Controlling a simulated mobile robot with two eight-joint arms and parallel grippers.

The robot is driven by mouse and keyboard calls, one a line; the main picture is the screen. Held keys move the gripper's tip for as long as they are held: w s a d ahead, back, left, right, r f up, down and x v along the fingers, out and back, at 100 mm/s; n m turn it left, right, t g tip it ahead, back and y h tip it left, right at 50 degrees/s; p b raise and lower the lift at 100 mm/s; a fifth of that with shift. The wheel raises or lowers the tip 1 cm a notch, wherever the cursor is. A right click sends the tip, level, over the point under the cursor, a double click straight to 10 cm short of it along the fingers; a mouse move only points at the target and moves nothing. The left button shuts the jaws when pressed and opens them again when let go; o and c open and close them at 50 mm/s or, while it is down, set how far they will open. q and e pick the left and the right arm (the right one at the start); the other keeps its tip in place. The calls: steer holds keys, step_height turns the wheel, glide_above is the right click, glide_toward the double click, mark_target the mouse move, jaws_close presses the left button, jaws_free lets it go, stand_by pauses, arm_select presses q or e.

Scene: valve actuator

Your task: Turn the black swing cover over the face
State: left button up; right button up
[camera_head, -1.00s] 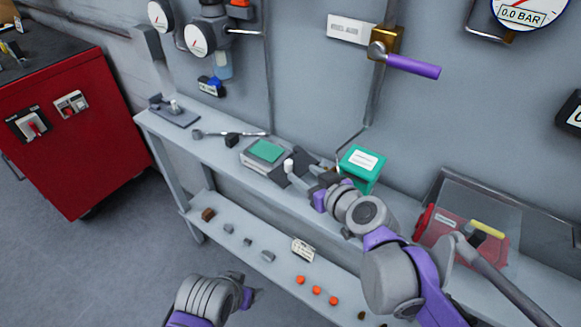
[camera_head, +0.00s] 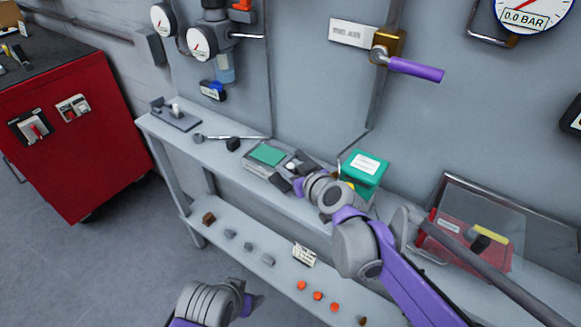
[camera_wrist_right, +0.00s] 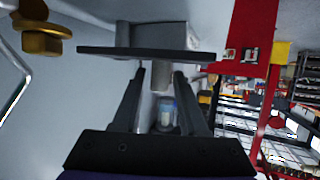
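A grey device with a green face (camera_head: 268,154) lies on the upper shelf; the face is uncovered. Dark parts sit at its right end beside a small white knob (camera_head: 291,166); which of them is the black swing cover is hard to tell in the head view. My right gripper (camera_head: 289,184) is at that end, its fingers partly hidden. In the right wrist view, the gripper (camera_wrist_right: 161,80) has its fingers apart, with a dark flat plate (camera_wrist_right: 120,52), likely the cover, across just beyond the tips. Contact cannot be told. My left gripper (camera_head: 250,301) is low, away from the shelf.
A green box (camera_head: 364,170) stands right of the device. A red case under a clear lid (camera_head: 465,240) is farther right. A wrench-like tool (camera_head: 225,138) lies to the left. The lower shelf (camera_head: 270,240) holds small parts. A purple-handled valve (camera_head: 415,69) is on the wall.

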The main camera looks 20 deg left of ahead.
jaws_close()
stand_by(1.1)
